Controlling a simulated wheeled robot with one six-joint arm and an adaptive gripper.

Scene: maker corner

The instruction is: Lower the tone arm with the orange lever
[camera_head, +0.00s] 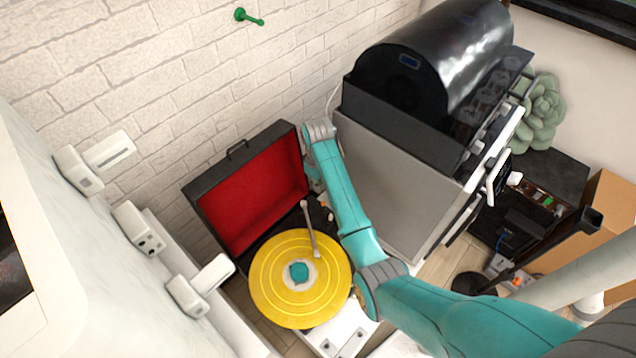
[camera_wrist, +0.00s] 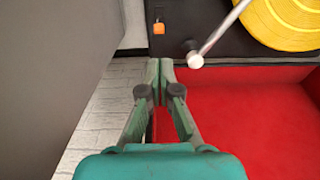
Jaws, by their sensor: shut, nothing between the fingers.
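The orange lever (camera_wrist: 158,28) is a small block on the black deck of the record player, at the top of the wrist view. My gripper (camera_wrist: 160,66) is shut and empty, its tips just short of the lever in the picture and apart from it. The silver tone arm (camera_wrist: 218,33) is right of the lever. In the head view the tone arm (camera_head: 309,229) reaches over the edge of the yellow record (camera_head: 288,310); I cannot tell its height above it. My arm largely hides the gripper and the lever there.
The player's open lid (camera_head: 258,200), lined red, stands behind the deck. A large grey box-shaped machine (camera_head: 395,185) with a black drum is close on the right of my arm. A white brick wall (camera_head: 180,60) is behind.

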